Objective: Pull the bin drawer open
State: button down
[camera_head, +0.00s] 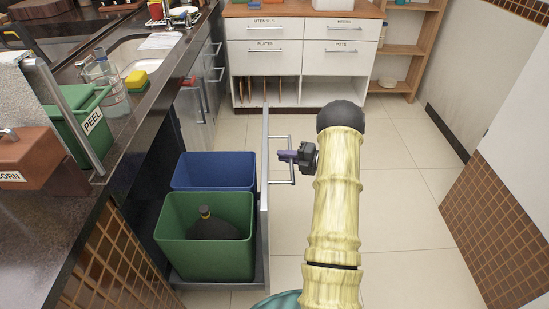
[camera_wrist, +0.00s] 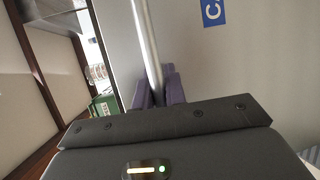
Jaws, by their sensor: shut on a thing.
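The bin drawer (camera_head: 265,235) is pulled out from under the counter at the left, its grey front panel facing right. A green bin (camera_head: 175,262) with a dark bottle-like thing inside and a blue bin (camera_head: 212,160) stand in it. My gripper (camera_head: 286,156) is shut on the bar handle (camera_head: 292,175) on the panel's outer side. In the wrist view the purple fingers (camera_wrist: 162,88) are on both sides of the silver handle bar (camera_wrist: 148,45), close to the panel (camera_wrist: 225,75).
The counter (camera_head: 60,220) on the left carries a green PEEL bin (camera_head: 90,120), a CORN box (camera_head: 25,160) and a sink (camera_head: 145,52). White drawers (camera_head: 305,52) stand at the back. Tiled floor (camera_head: 410,200) is free to the right, up to the wall.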

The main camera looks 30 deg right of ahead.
jog(key=shift+s+d+f, duration=0.15)
jog(key=shift+s+d, duration=0.15)
jog(key=shift+d, duration=0.2)
jog(key=c, duration=1.5)
grip_release()
jog(key=shift+o, duration=0.2)
jog(key=p+v, duration=0.1)
jog(key=v, duration=1.6)
jog(key=shift+d, duration=0.2)
jog(key=shift+s, duration=0.1)
